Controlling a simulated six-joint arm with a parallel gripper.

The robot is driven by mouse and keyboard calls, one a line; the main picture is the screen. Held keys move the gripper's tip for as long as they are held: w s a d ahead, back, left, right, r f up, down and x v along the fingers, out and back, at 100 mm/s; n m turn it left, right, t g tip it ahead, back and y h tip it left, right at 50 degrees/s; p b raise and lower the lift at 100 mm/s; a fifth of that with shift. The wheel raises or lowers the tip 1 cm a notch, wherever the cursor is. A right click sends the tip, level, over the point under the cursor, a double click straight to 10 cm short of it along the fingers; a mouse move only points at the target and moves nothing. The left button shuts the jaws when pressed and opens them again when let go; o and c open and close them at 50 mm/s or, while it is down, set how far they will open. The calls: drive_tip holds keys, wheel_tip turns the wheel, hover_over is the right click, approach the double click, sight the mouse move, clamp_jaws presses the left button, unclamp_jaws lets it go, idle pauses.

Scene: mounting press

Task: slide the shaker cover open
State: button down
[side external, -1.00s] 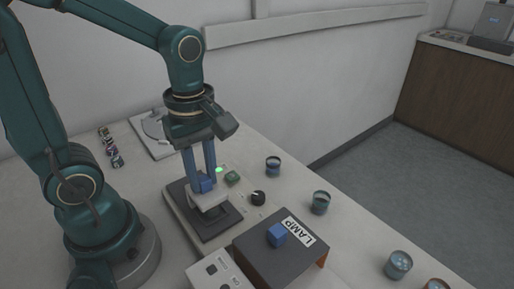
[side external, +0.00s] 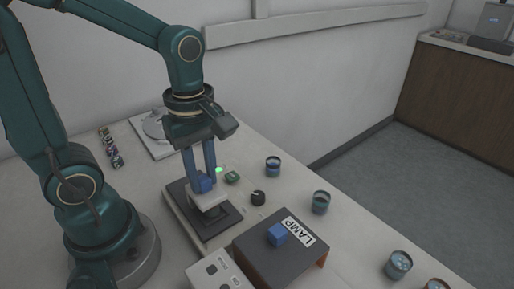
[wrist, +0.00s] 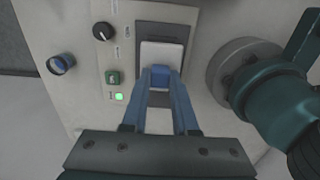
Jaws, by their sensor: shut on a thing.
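The shaker is a low panel unit with a dark recessed plate (side external: 212,228), and a white cover (side external: 209,201) sits on it. A blue handle (side external: 205,185) stands on the cover. My gripper (side external: 204,180) reaches straight down and is shut on the blue handle. In the wrist view, the gripper's blue fingers (wrist: 160,80) pinch the handle (wrist: 159,73) at the near edge of the white cover (wrist: 163,52). Dark plate shows around the cover, and part of it is hidden under the cover and behind the fingers.
Beside the cover are a lit green light (side external: 219,170), a green button (side external: 232,178) and a black knob (side external: 258,198). Several jars (side external: 321,202) line the right side. A round plate (side external: 155,126) lies behind.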

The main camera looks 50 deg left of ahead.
drive_tip(key=shift+a, duration=4.2)
drive_tip(key=shift+w, duration=0.1)
drive_tip(key=c, duration=0.7)
unclamp_jaws()
drive_tip(key=shift+r, duration=0.1)
drive_tip(key=shift+r, duration=2.55)
